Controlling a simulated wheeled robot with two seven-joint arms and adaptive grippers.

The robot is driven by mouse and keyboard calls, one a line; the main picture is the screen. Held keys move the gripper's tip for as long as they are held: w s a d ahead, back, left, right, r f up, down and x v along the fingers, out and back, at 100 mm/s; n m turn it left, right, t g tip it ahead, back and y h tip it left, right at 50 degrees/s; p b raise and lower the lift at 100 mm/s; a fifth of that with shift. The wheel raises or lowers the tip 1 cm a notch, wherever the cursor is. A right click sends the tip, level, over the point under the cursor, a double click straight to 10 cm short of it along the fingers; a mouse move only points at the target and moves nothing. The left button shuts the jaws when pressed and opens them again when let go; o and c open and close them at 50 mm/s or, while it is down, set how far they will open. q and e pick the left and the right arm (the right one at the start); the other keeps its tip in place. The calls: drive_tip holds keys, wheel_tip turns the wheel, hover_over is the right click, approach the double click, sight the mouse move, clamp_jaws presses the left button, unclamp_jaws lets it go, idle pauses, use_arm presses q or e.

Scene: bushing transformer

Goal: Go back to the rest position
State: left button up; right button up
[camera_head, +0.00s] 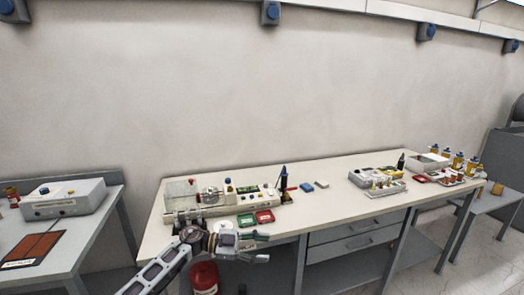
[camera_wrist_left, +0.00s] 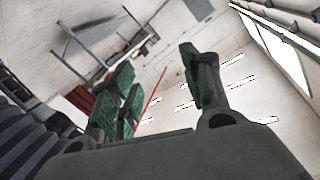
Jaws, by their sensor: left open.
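My left arm comes in from the lower left in the head view. Its gripper (camera_head: 262,247) is at the front edge of the main workbench (camera_head: 330,207), near the green and red trays. In the left wrist view the gripper's green-padded fingers (camera_wrist_left: 165,92) stand apart with nothing between them. The background there is tilted, with floor and wall behind the fingers. My right gripper is in neither view.
A machine (camera_head: 215,200) stands on the bench behind my gripper. A green tray (camera_head: 246,220) and a red tray (camera_head: 265,217) lie close by. A red cylinder (camera_head: 204,277) stands below. A grey box (camera_head: 62,198) sits on the left table. The bench's middle is mostly clear.

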use_arm(q)
drive_tip(key=w+a+f+n+t+y, duration=0.2)
drive_tip(key=w+a+f+n+t, duration=0.25)
drive_tip(key=f, duration=0.55)
drive_tip(key=w+a+f+n+t+y, duration=0.1)
drive_tip(key=a+f+n+t, duration=0.3)
drive_tip(key=f+n+t, duration=0.45)
drive_tip(key=s+a+f+n+g+y, duration=0.15)
drive_tip(key=s+a+f+y, duration=0.35)
drive_tip(key=f, duration=0.8)
drive_tip(key=s+a+f+n+t+y, duration=0.1)
drive_tip(key=s+a+f+n+y, duration=0.4)
drive_tip(key=f, duration=0.8)
drive_tip(key=s+a+f+g+y, duration=0.1)
drive_tip(key=s+a+f+g, duration=0.2)
drive_tip(key=s+f, duration=0.7)
drive_tip(key=s+a+f+g+y, duration=0.25)
drive_tip(key=s+f, duration=0.45)
drive_tip(key=s, duration=0.7)
drive_tip(key=s+a+f+g, duration=0.1)
drive_tip(key=s+f+g, duration=0.2)
drive_tip(key=s, duration=1)
drive_tip(key=s+a+f+n+g, duration=0.1)
drive_tip(key=s+f+g, duration=0.2)
drive_tip(key=s, duration=0.9)
drive_tip(key=shift+s+f, duration=0.35)
drive_tip(key=shift+f, duration=0.05)
